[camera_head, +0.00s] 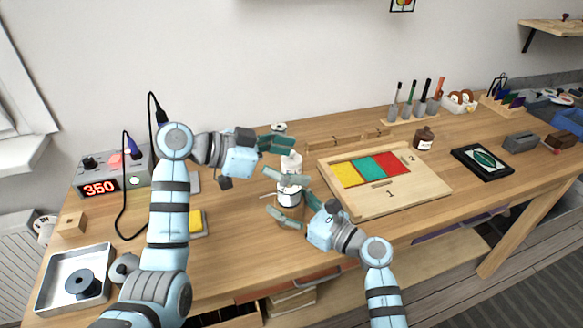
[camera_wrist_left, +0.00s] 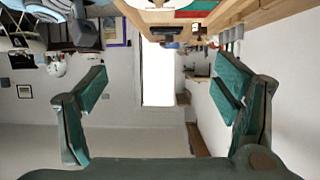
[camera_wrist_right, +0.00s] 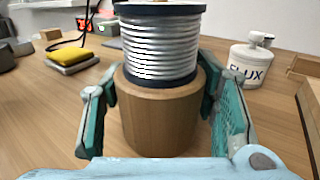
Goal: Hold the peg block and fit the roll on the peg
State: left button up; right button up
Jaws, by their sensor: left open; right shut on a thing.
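The peg block (camera_wrist_right: 160,117) is a round wooden block, standing upright between the fingers of my right gripper (camera_wrist_right: 163,108). The right gripper (camera_head: 290,203) is shut on it. The roll (camera_wrist_right: 160,45), a spool of silvery wire with dark flanges, stands upright on the block, its lower flange at the block's top. The peg is hidden, and the roll's top is cut off in the right wrist view. In the head view the roll (camera_head: 289,192) shows between the grippers. My left gripper (camera_head: 288,160) is open and empty, beside and above the roll; its fingers (camera_wrist_left: 160,95) are spread apart.
A white flux bottle (camera_wrist_right: 247,66) stands behind the block. A wooden board with coloured panels (camera_head: 415,192) lies to the right. A metal tray (camera_head: 50,290) with a black spool (camera_head: 82,284), a yellow sponge (camera_head: 196,222) and a station reading 350 (camera_head: 100,188) are to the left.

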dwell(0.4)
jog(key=o, duration=1.4)
jog(key=shift+c, duration=0.2)
